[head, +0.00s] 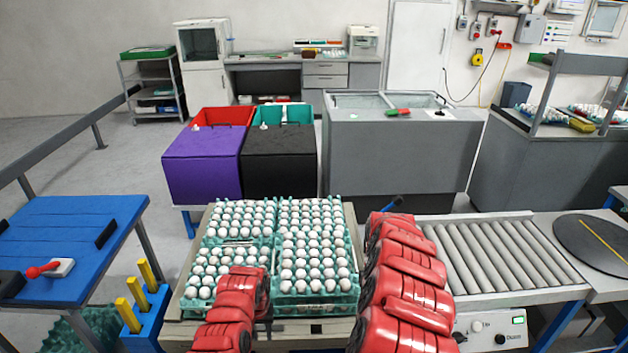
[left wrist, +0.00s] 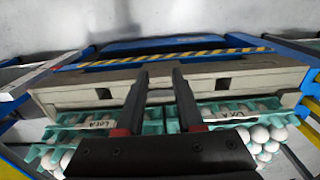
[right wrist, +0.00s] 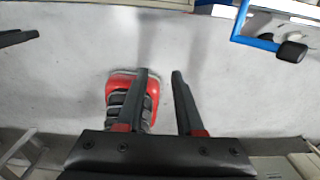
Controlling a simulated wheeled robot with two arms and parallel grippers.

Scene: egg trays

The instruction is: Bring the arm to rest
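My left arm shows red at the bottom middle of the head view, in front of the egg trays; its fingers do not show clearly there. In the left wrist view my left gripper (left wrist: 159,78) has its two dark fingers apart with nothing between them. Green egg trays (left wrist: 152,127) with white eggs lie beyond it. In the right wrist view my right gripper (right wrist: 160,78) also has its fingers apart and empty, over pale floor. My right arm shows red along the right side of the egg trays (head: 320,310) in the head view; its fingers are not clear there.
A roller conveyor (head: 497,255) lies to the right of the trays. A blue table (head: 70,225) stands at the left, with yellow-topped posts (head: 137,290) beside it. Purple (head: 203,165) and black (head: 280,165) boxes and a grey machine (head: 395,150) stand behind the trays.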

